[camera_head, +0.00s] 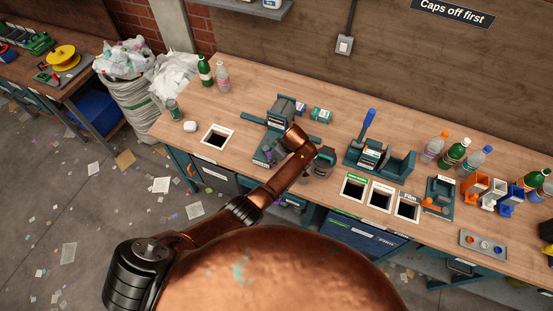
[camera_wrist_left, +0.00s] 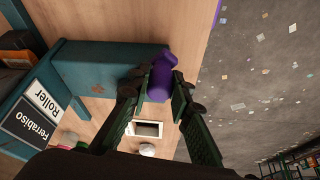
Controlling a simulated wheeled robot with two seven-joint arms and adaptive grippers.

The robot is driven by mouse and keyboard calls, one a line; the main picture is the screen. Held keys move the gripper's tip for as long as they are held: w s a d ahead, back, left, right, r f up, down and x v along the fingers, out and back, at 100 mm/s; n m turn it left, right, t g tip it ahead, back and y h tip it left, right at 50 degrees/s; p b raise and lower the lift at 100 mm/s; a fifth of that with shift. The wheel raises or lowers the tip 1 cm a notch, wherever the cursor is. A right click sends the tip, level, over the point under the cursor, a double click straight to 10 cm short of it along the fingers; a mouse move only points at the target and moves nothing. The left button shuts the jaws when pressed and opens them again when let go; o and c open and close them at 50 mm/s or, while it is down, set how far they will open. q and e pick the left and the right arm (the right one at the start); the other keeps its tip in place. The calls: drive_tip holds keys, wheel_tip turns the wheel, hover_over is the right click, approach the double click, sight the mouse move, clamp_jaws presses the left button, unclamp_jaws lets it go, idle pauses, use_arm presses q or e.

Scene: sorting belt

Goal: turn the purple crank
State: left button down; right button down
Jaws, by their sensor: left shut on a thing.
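The teal roller machine (camera_head: 284,111) stands on the wooden bench, left of the middle in the head view. The purple crank (camera_head: 269,154) shows only as a small patch at its front, partly hidden by my left arm. In the left wrist view the purple crank handle (camera_wrist_left: 161,76) lies between the two fingers of my left gripper (camera_wrist_left: 157,90), which is shut on it. The teal housing (camera_wrist_left: 105,65) is beside it, with a label reading "Roller" on the left. My right gripper is in neither view.
A square bench opening (camera_head: 216,137) and a white object (camera_head: 190,126) lie left of the machine. A teal press (camera_head: 383,158) and several labelled openings stand to the right. Bottles stand at the back. The floor beyond the bench edge is littered with paper.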

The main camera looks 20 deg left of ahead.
use_arm(q)
drive_tip(key=shift+w+r, duration=0.15)
drive_tip(key=c, duration=1.7)
unclamp_jaws()
drive_tip(key=shift+c, duration=0.2)
drive_tip(key=v, duration=1.2)
